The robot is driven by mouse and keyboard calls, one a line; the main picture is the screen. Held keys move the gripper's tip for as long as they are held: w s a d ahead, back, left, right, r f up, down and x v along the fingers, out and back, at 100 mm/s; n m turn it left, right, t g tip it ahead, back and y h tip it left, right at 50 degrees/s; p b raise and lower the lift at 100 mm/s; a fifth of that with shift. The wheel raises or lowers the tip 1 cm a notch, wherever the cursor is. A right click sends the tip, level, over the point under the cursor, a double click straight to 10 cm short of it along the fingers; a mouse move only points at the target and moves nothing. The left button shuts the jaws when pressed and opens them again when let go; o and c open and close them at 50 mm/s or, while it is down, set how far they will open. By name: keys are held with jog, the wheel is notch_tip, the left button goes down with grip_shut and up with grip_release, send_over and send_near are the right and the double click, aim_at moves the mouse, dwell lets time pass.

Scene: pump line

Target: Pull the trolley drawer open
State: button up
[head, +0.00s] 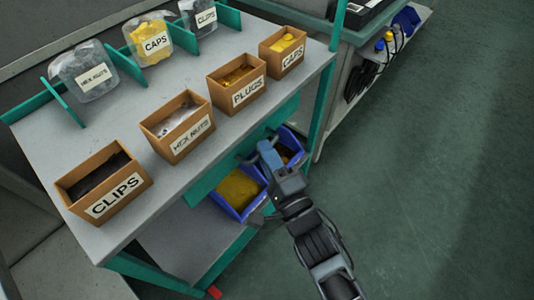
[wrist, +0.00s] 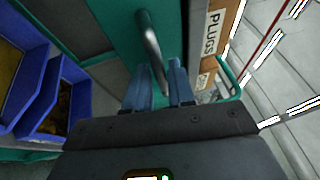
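The trolley drawer has a teal front (head: 212,180) under the grey trolley top; the front also shows in the wrist view (wrist: 112,22). The drawer looks shut. Its grey bar handle (wrist: 151,42) runs down the front in the wrist view, its near end at the gap between my fingertips. My gripper (head: 264,150) is at the drawer front in the head view, partly covering the handle. In the wrist view my gripper's blue fingers (wrist: 161,78) are apart, with a gap between them. I cannot tell whether either finger touches the handle.
Labelled cardboard boxes, such as the plugs box (head: 237,84), stand along the trolley top (head: 150,85). Blue bins (head: 239,192) with yellow contents sit on the lower shelf, close below my gripper. Open green floor (head: 430,200) lies to the right.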

grip_shut()
jog(key=shift+s+d, duration=0.1)
dwell(0.3)
jog(key=s+d+p, duration=0.7)
jog(key=s+d, duration=0.5)
jog(key=d, duration=0.4)
jog(key=shift+s+d, duration=0.25)
jog(key=shift+s, duration=0.15)
jog(key=shift+o, duration=1.5)
grip_release()
